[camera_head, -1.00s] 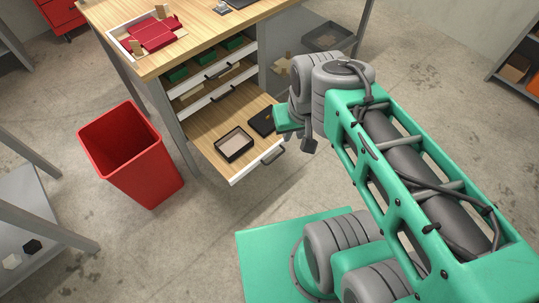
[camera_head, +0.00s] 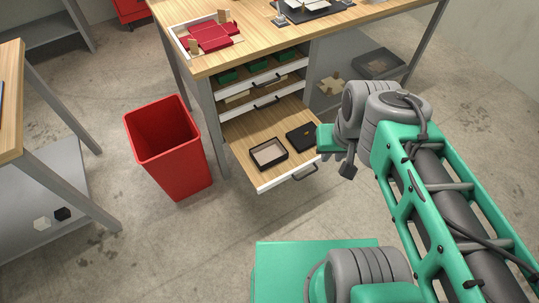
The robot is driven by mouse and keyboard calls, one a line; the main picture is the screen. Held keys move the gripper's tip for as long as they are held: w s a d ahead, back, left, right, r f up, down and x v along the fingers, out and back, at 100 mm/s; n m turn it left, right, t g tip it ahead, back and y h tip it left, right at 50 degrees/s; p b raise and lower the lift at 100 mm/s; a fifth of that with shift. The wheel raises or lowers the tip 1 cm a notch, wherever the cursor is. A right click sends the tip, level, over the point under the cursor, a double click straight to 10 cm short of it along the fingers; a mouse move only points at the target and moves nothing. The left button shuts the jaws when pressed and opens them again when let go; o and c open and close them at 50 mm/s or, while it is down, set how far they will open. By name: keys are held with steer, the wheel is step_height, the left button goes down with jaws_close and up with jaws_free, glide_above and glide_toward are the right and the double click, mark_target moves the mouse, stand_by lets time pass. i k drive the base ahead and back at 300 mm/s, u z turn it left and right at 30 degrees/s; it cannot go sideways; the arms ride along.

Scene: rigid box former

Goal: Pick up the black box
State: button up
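Two black pieces lie in the pulled-out bottom drawer (camera_head: 243,128). One is an open black box (camera_head: 268,165) with a light inside, near the drawer's front left. The other is a flat, closed-looking black piece (camera_head: 301,137) with a small yellowish mark, to its right and slightly behind. I cannot tell if it is a lid or a box. My gripper (camera_head: 348,168) is small and dark, at the arm's end just right of the drawer. It appears apart from both black pieces, and its fingers are too unclear to read.
A red bin (camera_head: 168,145) stands left of the drawer. The workbench (camera_head: 255,45) carries a white tray with red parts (camera_head: 207,37). Two upper drawers (camera_head: 262,82) stand slightly open. A table (camera_head: 12,110) is at the left edge. Bare floor lies in front of the drawer.

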mark_target(267, 154)
steer(key=z, duration=1.05)
steer(key=i, duration=0.85)
steer(key=u, duration=4.15)
